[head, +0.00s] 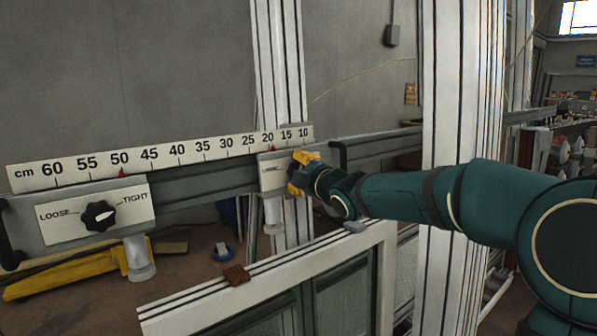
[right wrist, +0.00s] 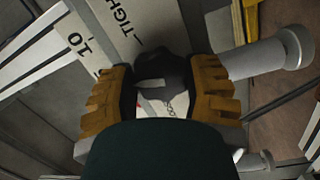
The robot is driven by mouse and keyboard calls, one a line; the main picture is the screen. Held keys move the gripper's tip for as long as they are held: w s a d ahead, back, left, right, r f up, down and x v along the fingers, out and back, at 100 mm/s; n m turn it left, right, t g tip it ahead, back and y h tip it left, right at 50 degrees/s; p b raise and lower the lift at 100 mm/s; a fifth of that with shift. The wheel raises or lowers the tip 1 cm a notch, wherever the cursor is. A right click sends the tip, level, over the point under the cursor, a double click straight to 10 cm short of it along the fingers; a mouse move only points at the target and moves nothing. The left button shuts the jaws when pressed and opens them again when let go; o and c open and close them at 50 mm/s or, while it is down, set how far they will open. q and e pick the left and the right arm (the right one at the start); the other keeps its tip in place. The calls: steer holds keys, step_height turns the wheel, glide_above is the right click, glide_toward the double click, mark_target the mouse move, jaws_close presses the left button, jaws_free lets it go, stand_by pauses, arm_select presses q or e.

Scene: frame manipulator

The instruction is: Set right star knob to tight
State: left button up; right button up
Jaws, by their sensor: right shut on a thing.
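The right star knob (right wrist: 168,70) is dark and sits on a pale plate (head: 271,180) on the rail. My right gripper (head: 299,173) is shut on it, with the yellow-orange fingers on either side of the knob in the right wrist view (right wrist: 162,82). In the head view the gripper hides the knob. The TIGHT label (right wrist: 123,16) shows partly at the top of the wrist view, and part of the LOOSE label (head: 272,168) shows left of the gripper. I cannot tell the knob's exact setting. My left gripper is not in view.
A second black star knob (head: 99,215) sits on the left plate between LOOSE and TIGHT. A centimetre scale (head: 165,154) runs above the rail. A pale framed panel (head: 265,273) stands below, and a white upright post (head: 447,110) stands behind my right arm.

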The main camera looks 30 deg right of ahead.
steer(key=m+p, duration=0.2)
steer(key=m, duration=0.2)
steer(key=shift+r+m+g+p, duration=0.1)
steer(key=shift+m+g+p, duration=0.2)
steer(key=shift+m, duration=0.1)
steer(key=m+p, duration=0.4)
steer(key=m, duration=0.1)
steer(key=shift+r+g+p, duration=0.1)
steer(key=shift+g+p, duration=0.2)
steer(key=shift+m+p, duration=0.85)
steer(key=shift+m, duration=0.05)
arm_select(q)
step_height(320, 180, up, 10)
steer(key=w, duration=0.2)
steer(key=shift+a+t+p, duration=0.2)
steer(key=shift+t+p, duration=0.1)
steer(key=shift+p, duration=0.15)
arm_select(e)
steer(key=shift+m, duration=0.5)
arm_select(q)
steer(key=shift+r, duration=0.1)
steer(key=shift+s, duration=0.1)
arm_select(e)
steer(key=o, duration=1.2)
